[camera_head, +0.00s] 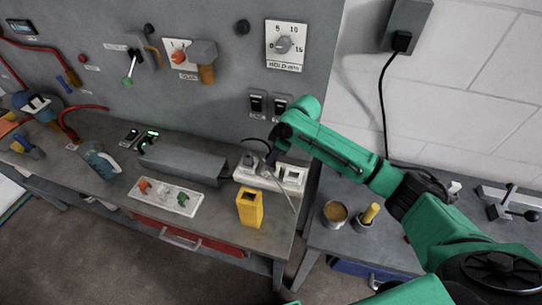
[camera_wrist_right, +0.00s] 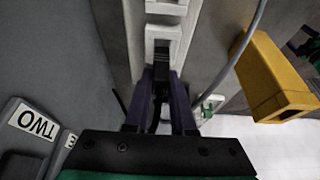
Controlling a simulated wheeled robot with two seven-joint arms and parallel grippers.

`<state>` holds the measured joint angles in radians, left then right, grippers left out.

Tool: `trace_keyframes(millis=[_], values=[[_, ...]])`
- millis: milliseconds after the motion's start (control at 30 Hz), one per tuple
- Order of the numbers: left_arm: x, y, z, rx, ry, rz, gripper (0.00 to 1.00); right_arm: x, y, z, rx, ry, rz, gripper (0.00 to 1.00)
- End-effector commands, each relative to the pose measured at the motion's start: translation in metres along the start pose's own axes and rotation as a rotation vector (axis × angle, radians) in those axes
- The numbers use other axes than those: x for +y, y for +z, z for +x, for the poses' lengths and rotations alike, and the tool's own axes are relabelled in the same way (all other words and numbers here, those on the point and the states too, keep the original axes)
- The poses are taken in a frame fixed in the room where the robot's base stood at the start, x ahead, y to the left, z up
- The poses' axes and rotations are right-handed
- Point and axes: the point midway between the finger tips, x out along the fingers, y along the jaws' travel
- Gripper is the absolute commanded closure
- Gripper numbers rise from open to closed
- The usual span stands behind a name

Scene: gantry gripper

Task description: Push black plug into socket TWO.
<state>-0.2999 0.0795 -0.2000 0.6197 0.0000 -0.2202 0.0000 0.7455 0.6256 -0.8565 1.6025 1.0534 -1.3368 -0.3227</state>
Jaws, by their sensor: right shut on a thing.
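My right gripper (camera_head: 271,160) is at the white socket strip (camera_head: 246,173) near the right end of the long bench. In the right wrist view, its two dark fingers (camera_wrist_right: 161,98) are shut on a small black piece that looks like the black plug (camera_wrist_right: 161,78). The plug's tip is at a pale socket block on the strip (camera_wrist_right: 163,8); I cannot tell whether it is inside. A label reading TWO (camera_wrist_right: 34,123) shows on the grey panel at lower left, beside a partly cut-off second label. My left gripper is out of view.
A yellow open-topped holder (camera_head: 250,209) stands in front of the strip. A grey channel (camera_head: 185,163) and a plate with coloured knobs (camera_head: 165,195) lie to the left. Two black wall switches (camera_head: 257,104) are on the panel behind. A cup (camera_head: 335,213) stands on the right bench.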

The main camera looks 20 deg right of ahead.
Motion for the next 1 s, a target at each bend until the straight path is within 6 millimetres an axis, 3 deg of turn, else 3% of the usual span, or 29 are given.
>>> trace_keyframes(millis=[400, 1000], values=[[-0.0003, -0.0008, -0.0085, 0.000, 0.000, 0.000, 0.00, 0.0001, -0.0010, -0.0018, 0.000, 0.000, 0.000, 1.00], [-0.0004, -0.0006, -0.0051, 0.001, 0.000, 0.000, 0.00, 0.0004, 0.0024, 0.0063, 0.000, 0.001, 0.000, 1.00]])
